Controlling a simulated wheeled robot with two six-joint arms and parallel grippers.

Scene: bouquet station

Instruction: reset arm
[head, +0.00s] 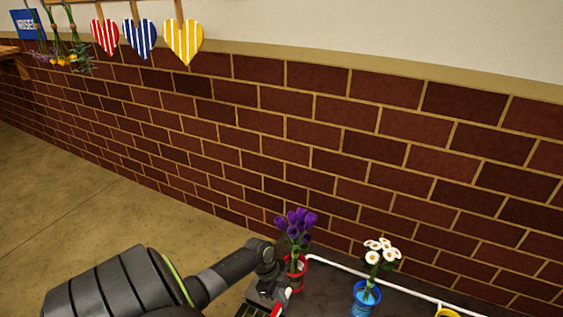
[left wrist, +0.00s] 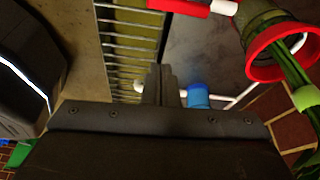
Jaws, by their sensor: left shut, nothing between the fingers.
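The red pot's rim (left wrist: 262,68) and green stems show at the upper right of that view, apart from the fingers. My right gripper is in neither view.
A blue pot (head: 366,296) with white flowers (head: 380,253) stands on the dark table (head: 325,285), which has a white rail along its edge. A yellow pot (head: 447,313) is cut off below. A wire rack (left wrist: 130,45) lies beside the fingers. A brick wall (head: 330,140) stands behind.

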